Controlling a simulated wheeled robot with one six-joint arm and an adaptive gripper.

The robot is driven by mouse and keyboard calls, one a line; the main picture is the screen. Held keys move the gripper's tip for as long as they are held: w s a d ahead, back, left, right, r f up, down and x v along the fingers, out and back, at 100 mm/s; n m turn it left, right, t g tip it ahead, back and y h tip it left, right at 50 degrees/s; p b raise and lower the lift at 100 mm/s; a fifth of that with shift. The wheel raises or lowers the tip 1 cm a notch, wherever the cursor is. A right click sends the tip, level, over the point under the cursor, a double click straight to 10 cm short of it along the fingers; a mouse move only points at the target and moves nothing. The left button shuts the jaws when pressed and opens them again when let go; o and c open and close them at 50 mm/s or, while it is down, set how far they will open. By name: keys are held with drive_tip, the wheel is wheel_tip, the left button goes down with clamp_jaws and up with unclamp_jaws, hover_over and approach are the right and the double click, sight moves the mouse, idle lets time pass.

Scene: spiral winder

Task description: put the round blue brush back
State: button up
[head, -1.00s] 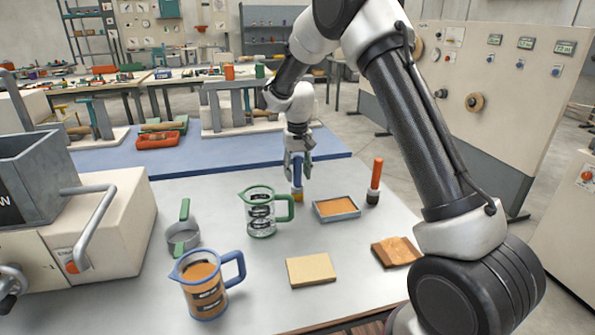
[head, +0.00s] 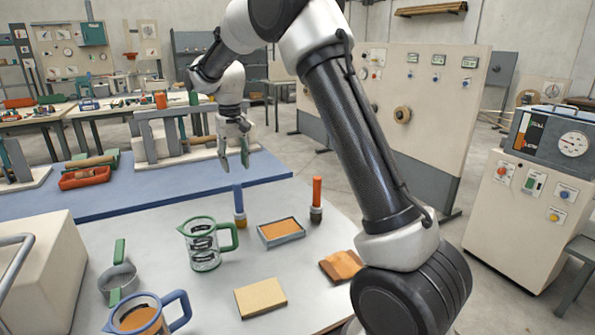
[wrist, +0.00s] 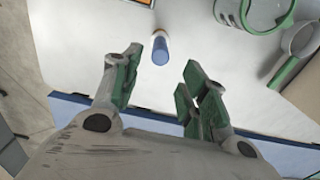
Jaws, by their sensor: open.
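The round blue brush (head: 239,203) stands upright on the grey table, its blue handle up and a yellowish band near its foot. It is to the right of the green-handled jug, and nothing holds it. In the wrist view the blue brush (wrist: 160,50) shows beyond my fingertips, between their lines. My gripper (head: 234,165) hangs above the brush and a little behind it, fingers pointing down. It is open and empty; the wrist view shows the green-padded fingers (wrist: 158,72) wide apart.
A green-handled clear jug (head: 203,245) stands close left of the brush. A tray with orange contents (head: 281,238) and an orange-handled brush (head: 316,198) stand to its right. Nearer are a blue-handled jug (head: 145,318), a sponge-like block (head: 261,298) and a wooden block (head: 341,266).

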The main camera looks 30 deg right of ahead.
drive_tip(key=s+d+r+t, duration=0.1)
drive_tip(key=s+d+r, duration=0.45)
drive_tip(key=s, duration=0.45)
drive_tip(key=s+d+r+t, duration=0.1)
drive_tip(key=s+d+r, duration=0.5)
drive_tip(key=s, duration=0.4)
drive_tip(key=s+d+f+t, duration=0.1)
drive_tip(key=s, duration=0.8)
drive_tip(key=s+d+f+t, duration=0.1)
drive_tip(key=s+d+f, duration=0.1)
drive_tip(key=s, duration=0.8)
drive_tip(key=shift+d, duration=0.2)
